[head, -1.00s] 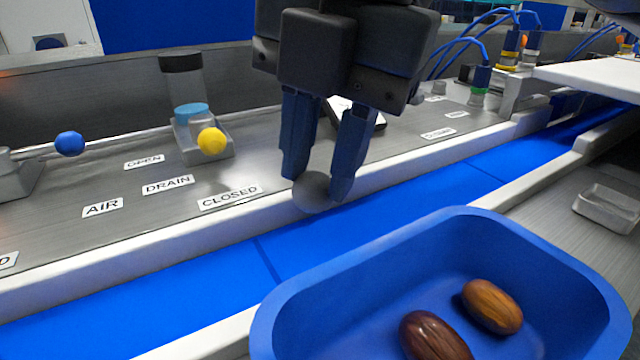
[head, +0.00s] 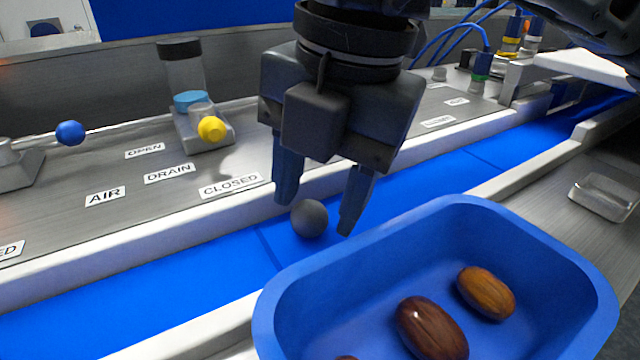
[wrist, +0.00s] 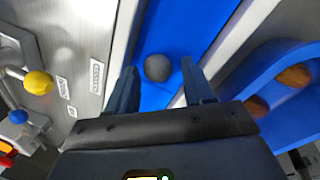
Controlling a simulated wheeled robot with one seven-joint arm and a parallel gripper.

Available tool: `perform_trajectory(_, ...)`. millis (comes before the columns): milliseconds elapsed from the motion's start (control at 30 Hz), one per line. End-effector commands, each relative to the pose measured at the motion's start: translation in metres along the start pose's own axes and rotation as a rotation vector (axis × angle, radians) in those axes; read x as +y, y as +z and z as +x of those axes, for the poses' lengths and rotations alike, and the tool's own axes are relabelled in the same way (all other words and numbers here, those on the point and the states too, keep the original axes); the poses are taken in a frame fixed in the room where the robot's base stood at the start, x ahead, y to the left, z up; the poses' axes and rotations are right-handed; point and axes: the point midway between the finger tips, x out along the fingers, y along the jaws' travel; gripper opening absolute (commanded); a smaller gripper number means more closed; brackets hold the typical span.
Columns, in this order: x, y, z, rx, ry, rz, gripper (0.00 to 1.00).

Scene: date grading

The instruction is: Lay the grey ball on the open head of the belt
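The grey ball (head: 309,218) is on the blue belt (head: 215,270), close to the white rail on the far side. It also shows on the belt in the wrist view (wrist: 158,68). My gripper (head: 316,216) is open above the belt, with one finger on each side of the ball. There are gaps between the ball and both fingers in the wrist view, so it is not gripped. The ball's underside is hidden.
A blue tub (head: 545,235) with brown dates stands at the belt's near side, close to my right finger. Beyond the far rail is a metal panel with labels, a yellow knob (head: 211,129) and a blue knob (head: 70,132). A small clear dish (head: 604,198) sits at right.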

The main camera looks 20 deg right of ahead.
Motion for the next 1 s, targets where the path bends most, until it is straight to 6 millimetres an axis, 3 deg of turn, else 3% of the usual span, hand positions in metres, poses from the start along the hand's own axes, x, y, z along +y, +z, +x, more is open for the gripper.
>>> perform_trajectory(533,0.001,0.001,-0.005,-0.002,0.001,0.0,0.57)
perform_trajectory(1000,0.0,0.001,-0.093,-0.004,0.001,0.001,0.57)
